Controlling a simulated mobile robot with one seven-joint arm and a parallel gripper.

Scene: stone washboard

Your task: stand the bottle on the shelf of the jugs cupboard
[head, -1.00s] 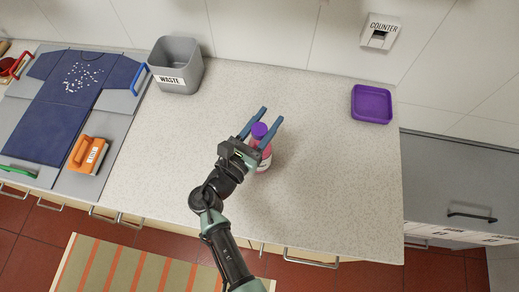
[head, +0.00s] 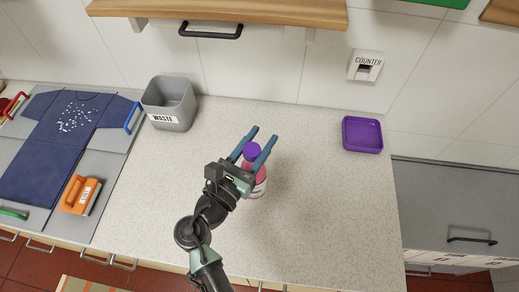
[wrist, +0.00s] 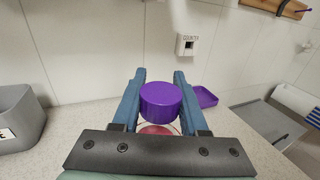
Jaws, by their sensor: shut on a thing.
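The bottle (head: 258,188) is pink with a purple cap and a pale label. It is upright or nearly so, over the pale counter (head: 330,210); I cannot tell whether its base touches. My gripper (head: 264,133) is shut on the bottle, its blue fingers on either side just below the cap. In the wrist view the purple cap (wrist: 160,100) stands between the fingers, and most of the body is hidden by my gripper. A wooden wall unit (head: 220,10) with a black handle shows at the top of the head view; no jugs or label show on it.
A grey waste bin (head: 170,103) stands at the counter's back left, and a purple tray (head: 362,134) at the back right.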

